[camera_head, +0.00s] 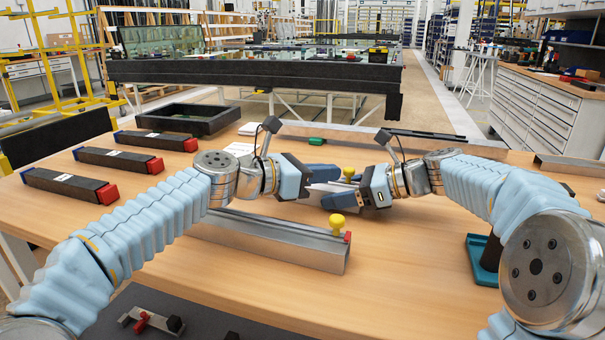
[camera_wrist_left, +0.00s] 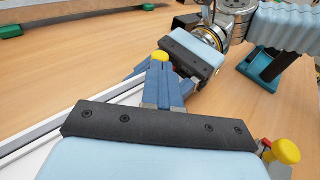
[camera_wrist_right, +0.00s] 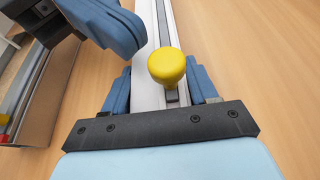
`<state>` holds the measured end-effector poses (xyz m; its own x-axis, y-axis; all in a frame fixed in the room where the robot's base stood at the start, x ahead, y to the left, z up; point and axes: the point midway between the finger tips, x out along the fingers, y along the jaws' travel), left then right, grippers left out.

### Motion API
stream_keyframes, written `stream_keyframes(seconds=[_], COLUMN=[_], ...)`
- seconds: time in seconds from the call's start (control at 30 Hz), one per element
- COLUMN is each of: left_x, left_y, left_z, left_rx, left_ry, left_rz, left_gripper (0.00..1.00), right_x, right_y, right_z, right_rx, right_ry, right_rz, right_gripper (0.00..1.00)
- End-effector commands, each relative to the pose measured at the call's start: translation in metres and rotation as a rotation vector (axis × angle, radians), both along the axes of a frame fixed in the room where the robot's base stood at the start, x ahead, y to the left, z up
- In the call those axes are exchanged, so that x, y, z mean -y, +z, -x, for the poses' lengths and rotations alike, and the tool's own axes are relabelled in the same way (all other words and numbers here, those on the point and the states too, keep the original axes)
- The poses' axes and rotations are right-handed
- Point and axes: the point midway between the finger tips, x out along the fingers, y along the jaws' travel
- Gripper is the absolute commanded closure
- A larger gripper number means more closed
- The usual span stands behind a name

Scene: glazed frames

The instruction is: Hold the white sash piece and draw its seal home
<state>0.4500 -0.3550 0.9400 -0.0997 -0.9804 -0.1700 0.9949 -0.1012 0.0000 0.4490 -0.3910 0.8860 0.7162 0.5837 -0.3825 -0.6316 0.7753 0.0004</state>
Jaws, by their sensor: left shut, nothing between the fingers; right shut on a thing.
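The white sash piece (camera_wrist_right: 145,60) runs as a long bar between my right gripper's blue fingers in the right wrist view. It also shows at the left of the left wrist view (camera_wrist_left: 40,137). A yellow knob (camera_wrist_right: 167,66) on a short grey stem stands over it, close to my right fingers. My right gripper (camera_head: 333,200) is shut on the sash piece above the table. My left gripper (camera_head: 326,170) is shut and empty, its fingers just above and beside the sash. The arms hide much of the sash in the head view.
A metal rail fixture (camera_head: 270,241) with another yellow knob (camera_head: 337,221) lies in front of the grippers. Several dark bars with red ends (camera_head: 72,185) lie at the left, near a black tray (camera_head: 186,117). A teal stand (camera_head: 484,262) is at the right.

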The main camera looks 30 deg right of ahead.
Motion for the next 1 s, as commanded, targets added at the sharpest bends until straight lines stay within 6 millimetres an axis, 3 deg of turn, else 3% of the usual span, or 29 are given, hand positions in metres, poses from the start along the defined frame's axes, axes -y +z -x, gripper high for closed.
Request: stream_keyframes(seconds=[0.17, 0.53, 0.73, 1.0], left_x=[0.011, 0.013, 0.031, 0.034], left_y=[-0.001, -0.002, -0.004, -0.006], left_z=[0.001, 0.002, 0.015, 0.019], left_rx=[0.0, 0.0, 0.0, -0.003], left_ry=[0.0, 0.0, -0.003, -0.008], left_rz=[0.001, 0.001, -0.001, -0.002], left_gripper=[1.0, 1.0, 1.0, 1.0], right_x=[0.0, 0.0, -0.001, -0.006], right_y=[0.0, 0.0, 0.0, 0.0], right_z=[0.0, 0.0, 0.0, 0.0], right_rx=[0.001, 0.001, 0.001, 0.001], right_ry=[0.0, 0.0, 0.003, 0.017], right_rz=[-0.001, -0.001, 0.0, -0.002], right_gripper=[0.91, 0.91, 0.91, 0.91])
